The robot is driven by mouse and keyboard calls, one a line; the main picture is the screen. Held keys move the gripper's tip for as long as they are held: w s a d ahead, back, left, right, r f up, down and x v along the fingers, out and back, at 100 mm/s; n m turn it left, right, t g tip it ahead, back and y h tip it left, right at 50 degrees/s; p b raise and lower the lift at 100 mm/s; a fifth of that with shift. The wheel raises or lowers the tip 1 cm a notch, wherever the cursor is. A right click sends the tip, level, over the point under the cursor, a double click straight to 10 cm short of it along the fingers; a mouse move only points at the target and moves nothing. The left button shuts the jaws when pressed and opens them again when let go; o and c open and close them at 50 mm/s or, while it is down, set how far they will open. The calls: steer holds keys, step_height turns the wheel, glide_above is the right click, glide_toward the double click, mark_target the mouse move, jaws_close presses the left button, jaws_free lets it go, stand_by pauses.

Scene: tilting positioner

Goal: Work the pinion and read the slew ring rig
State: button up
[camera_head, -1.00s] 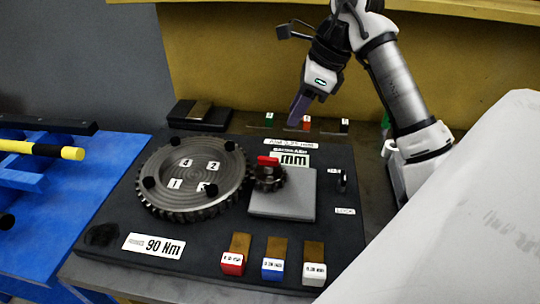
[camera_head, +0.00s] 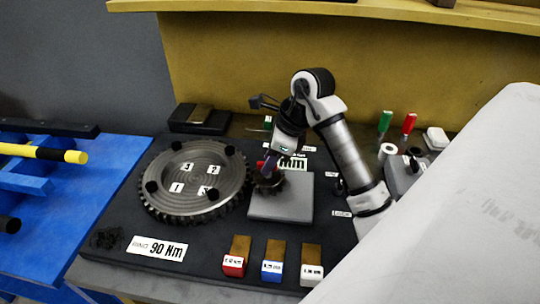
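The large toothed slew ring (camera_head: 222,180) lies flat on the left of the dark rig plate (camera_head: 120,213), with black knobs around its rim and small white number tags on its face. The small dark pinion (camera_head: 270,186) sits at the ring's right edge, beside a grey square block (camera_head: 283,207). My gripper (camera_head: 269,164) points down just above the pinion, close to a red piece (camera_head: 260,165) there. The fingers are small and dark, so I cannot tell whether they touch or grip anything. A label (camera_head: 157,248) at the front left reads 90 Nm.
Red (camera_head: 233,266), blue (camera_head: 271,270) and white (camera_head: 312,275) tagged blocks line the plate's front. Green (camera_head: 385,121) and red (camera_head: 408,123) handled items stand at the back right. A blue frame (camera_head: 60,215) is at left. A large pale surface (camera_head: 455,210) hides the right.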

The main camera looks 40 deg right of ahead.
steer(key=shift+f, duration=0.1)
jaws_close()
